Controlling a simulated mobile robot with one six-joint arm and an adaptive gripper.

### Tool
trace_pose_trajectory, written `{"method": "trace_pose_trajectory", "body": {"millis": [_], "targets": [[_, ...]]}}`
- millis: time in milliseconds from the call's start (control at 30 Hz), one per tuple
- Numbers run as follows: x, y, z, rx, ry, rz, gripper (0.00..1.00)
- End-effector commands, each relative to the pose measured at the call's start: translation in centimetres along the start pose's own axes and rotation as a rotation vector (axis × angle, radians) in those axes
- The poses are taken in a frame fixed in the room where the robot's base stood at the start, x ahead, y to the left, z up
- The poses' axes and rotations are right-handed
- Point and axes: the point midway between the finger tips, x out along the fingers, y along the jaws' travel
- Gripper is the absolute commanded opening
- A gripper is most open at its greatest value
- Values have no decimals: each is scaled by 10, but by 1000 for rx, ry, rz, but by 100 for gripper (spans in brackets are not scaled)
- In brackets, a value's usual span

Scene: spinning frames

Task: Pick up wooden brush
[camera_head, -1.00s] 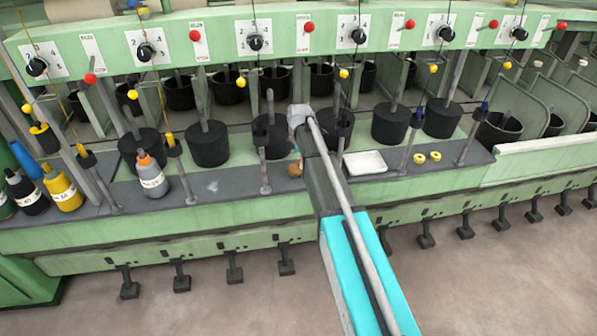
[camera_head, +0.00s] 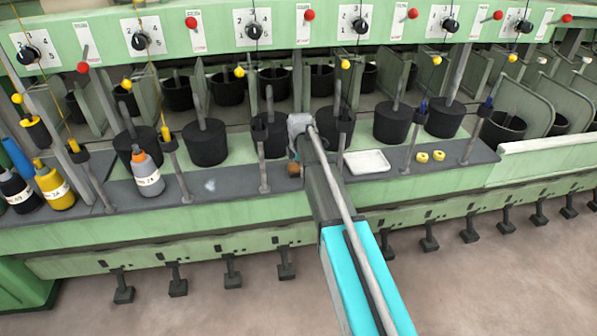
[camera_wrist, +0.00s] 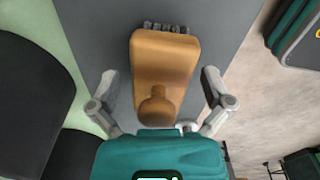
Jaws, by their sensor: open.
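The wooden brush (camera_wrist: 164,65) lies on the dark grey shelf of the machine. In the wrist view it is an orange-brown block with a round knob and dark bristles at its far end. In the head view only a small brown part of the brush (camera_head: 294,169) shows beside the end of my arm. My gripper (camera_wrist: 163,80) is open, with one finger on each side of the brush and a gap on both sides. In the head view my gripper is mostly hidden behind my own arm.
A white tray (camera_head: 367,162) and two yellow rings (camera_head: 430,157) lie on the shelf to the right. Thin upright rods and black cans (camera_head: 205,143) stand along the shelf. Bottles (camera_head: 147,174) stand at the left. The shelf left of the brush is mostly clear.

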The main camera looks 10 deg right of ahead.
Motion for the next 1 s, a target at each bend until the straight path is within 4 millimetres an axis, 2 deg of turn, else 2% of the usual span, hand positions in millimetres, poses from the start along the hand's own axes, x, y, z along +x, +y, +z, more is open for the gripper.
{"method": "trace_pose_trajectory", "body": {"millis": [467,900,933,967,1000], "targets": [[0,0,0,0,0,0,98],[0,0,0,0,0,0,16],[0,0,0,0,0,0,16],[0,0,0,0,0,0,8],[0,0,0,0,0,0,8]]}}
